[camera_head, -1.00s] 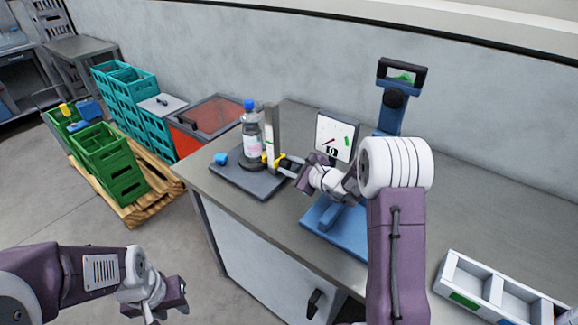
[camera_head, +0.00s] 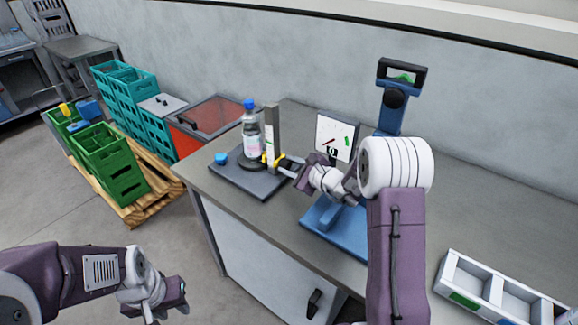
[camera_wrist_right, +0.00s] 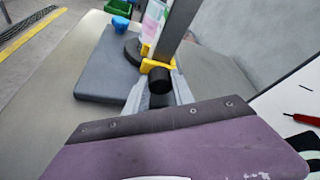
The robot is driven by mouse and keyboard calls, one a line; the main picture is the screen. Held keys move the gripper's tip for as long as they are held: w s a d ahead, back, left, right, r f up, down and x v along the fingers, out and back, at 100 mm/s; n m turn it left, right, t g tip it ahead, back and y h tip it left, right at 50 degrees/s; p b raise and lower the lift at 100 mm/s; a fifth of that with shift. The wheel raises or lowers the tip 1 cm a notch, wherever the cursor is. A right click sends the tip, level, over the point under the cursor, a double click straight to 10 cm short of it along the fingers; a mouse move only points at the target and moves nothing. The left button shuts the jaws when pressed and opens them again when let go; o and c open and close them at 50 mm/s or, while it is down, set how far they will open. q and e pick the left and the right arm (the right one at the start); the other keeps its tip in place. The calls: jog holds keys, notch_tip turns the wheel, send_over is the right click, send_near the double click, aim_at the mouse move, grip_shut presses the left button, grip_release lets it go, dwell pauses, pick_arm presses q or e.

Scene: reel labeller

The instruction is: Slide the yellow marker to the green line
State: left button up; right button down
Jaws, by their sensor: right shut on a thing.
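The yellow marker (camera_head: 277,161) sits low on an upright grey post (camera_head: 272,130) that stands on a dark base plate (camera_head: 228,180). In the right wrist view the yellow marker (camera_wrist_right: 150,66) wraps the post and carries a black knob (camera_wrist_right: 160,80). My right gripper (camera_head: 287,166) reaches it from the right; its fingers (camera_wrist_right: 160,95) are shut on the knob.
A bottle with a blue cap (camera_head: 250,135) stands just left of the post. A blue cap (camera_head: 221,158) lies on the plate. A white tray (camera_head: 500,290) sits at the table's right.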

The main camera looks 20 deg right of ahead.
aim_at(279, 144)
notch_tip(279, 144, up, 8)
jog(key=shift+f+p, duration=0.2)
jog(key=shift+p, duration=0.9)
jog(key=c, duration=1.1)
grip_release()
jog(key=shift+f, duration=0.1)
jog(key=shift+o, duration=0.2)
jog(key=v, duration=0.9)
jog(key=shift+b, duration=0.35)
jog(key=shift+f, duration=0.1)
